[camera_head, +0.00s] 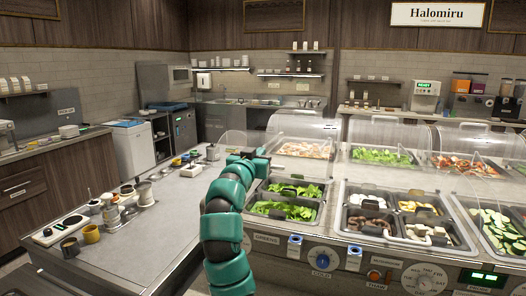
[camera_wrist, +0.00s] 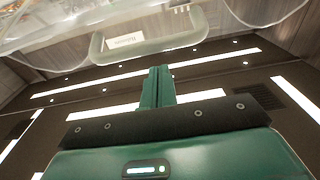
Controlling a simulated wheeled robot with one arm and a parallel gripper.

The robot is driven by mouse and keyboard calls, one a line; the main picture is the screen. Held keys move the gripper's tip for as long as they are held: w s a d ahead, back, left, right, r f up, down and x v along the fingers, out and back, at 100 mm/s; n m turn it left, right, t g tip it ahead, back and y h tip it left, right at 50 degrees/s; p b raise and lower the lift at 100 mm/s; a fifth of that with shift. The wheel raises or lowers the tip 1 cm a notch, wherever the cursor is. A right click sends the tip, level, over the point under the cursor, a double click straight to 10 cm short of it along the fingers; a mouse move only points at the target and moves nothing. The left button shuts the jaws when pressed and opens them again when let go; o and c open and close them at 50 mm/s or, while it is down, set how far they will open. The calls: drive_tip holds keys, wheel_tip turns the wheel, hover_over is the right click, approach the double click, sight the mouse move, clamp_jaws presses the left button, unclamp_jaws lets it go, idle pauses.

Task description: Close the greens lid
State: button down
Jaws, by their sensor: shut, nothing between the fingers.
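The greens well (camera_head: 250,210), with leafy greens in two pans, sits at the left end of the counter and is uncovered. A clear domed lid (camera_head: 303,124) stands raised behind it; I take this as the greens lid, though its hinge is not clear. My gripper (camera_head: 262,155) is shut and empty, near the lid's lower left side. In the wrist view, my gripper (camera_wrist: 158,72) points up below a pale U-shaped handle (camera_wrist: 148,46), with clear lid plastic (camera_wrist: 60,28) at upper left. I cannot tell whether fingers and handle touch.
Other clear lids (camera_head: 388,130) stand along the back to the right. Wells with toppings (camera_head: 345,225) sit right of the greens. A side counter (camera_head: 160,225) at left holds cups and jars, with bare room near its front.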

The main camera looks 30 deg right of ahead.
drive_tip(key=shift+s+a+f+t+h+b, duration=0.45)
drive_tip(key=shift+s+a+f+b, duration=0.2)
drive_tip(key=shift+f+b, duration=2.5)
drive_tip(key=shift+s+a+f+t+h+b, duration=0.4)
drive_tip(key=shift+s+a+f+h+b, duration=0.25)
drive_tip(key=shift+f+b, duration=2.45)
drive_tip(key=shift+s+a+f+t+h+b, duration=0.3)
drive_tip(key=shift+s+a+f+t+b, duration=0.35)
drive_tip(key=shift+f+b, duration=2.45)
drive_tip(key=shift+w+a+f+g, duration=0.15)
drive_tip(key=shift+f+g, duration=0.15)
drive_tip(key=shift+f, duration=0.15)
drive_tip(key=shift+r, duration=0.1)
wheel_tip(320, 180, up, 4)
drive_tip(key=p, duration=0.2)
drive_tip(key=v, duration=1)
drive_tip(key=shift+s, duration=0.25)
drive_tip(key=shift+a, duration=0.15)
